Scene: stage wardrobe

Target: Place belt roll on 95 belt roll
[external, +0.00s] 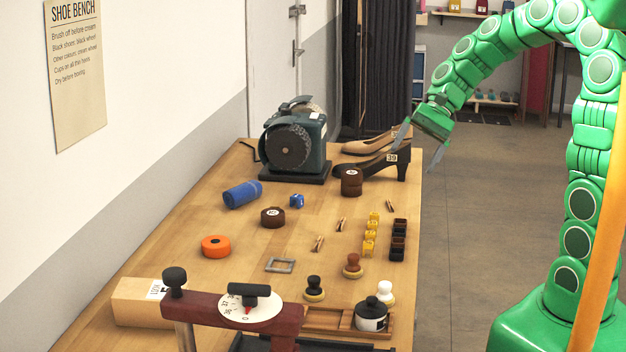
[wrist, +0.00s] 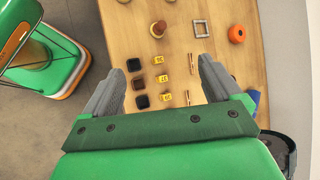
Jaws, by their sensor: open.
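A dark brown belt roll (external: 272,217) with a white label lies flat on the workbench, left of the bench's middle. Farther back, another brown belt roll (external: 351,183) stands taller, like two rolls stacked, with a white label on top. The label numbers are too small to read surely. My gripper (external: 420,149) is open and empty, raised near the bench's right edge beside the dark shoe. In the wrist view my gripper's fingers (wrist: 160,80) are spread apart above the bench. No brown belt roll can be made out between them.
A grinder (external: 296,145), a dark shoe (external: 385,167) tagged 39 and a tan shoe (external: 365,145) stand at the back.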

